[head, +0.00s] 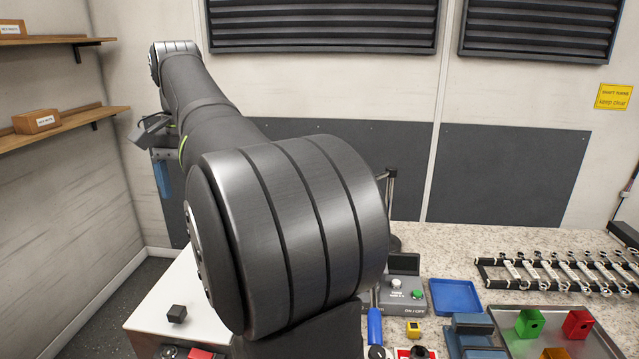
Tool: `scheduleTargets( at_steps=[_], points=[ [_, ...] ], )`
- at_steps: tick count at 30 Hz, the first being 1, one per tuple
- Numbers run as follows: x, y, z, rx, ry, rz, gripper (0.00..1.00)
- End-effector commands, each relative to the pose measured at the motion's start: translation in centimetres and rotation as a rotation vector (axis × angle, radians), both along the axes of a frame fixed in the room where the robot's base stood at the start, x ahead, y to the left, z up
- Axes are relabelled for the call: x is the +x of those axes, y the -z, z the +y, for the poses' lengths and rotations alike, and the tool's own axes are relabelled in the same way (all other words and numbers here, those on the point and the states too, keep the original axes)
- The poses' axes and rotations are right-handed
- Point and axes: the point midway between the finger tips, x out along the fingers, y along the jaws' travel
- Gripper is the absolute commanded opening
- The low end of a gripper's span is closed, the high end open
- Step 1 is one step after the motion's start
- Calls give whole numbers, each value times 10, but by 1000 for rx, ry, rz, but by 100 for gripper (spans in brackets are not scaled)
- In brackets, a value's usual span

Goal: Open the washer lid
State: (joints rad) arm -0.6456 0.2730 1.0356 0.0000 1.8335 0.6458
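A flat white top (165,290) at the lower left looks like the washer lid. It lies flat and appears closed. A small black block (177,313), perhaps its handle, stands on it. My arm's large joint fills the middle of the view and hides the lid's right side. My arm reaches up and back to the left. I cannot make out my gripper's fingers. A grey tilted part (150,130) and a blue piece (163,180) show beside the arm, and I cannot tell whether they belong to it.
A speckled counter on the right holds a control box (402,295) with a green button, a blue tray (455,296), a rack of metal parts (550,272) and a metal tray (590,348) with coloured blocks. Shelves (60,128) hang on the left wall. Floor shows left of the white top.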

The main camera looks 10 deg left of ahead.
Motion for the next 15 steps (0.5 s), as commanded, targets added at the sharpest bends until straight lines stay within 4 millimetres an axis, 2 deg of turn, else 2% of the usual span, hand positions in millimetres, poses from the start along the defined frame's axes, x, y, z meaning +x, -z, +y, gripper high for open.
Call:
scheduleTargets(
  at_steps=[1, 4, 8, 12, 15],
  points=[
    [0, 0, 0, 0, 0, 0, 92],
    [-13, -3, 2, 1, -3, -2, 72],
    [-59, -11, 7, 3, -8, -3, 47],
    [-105, -16, 7, 2, -7, -2, 45],
    [-124, -17, 5, 1, -4, -1, 45]
  ],
)
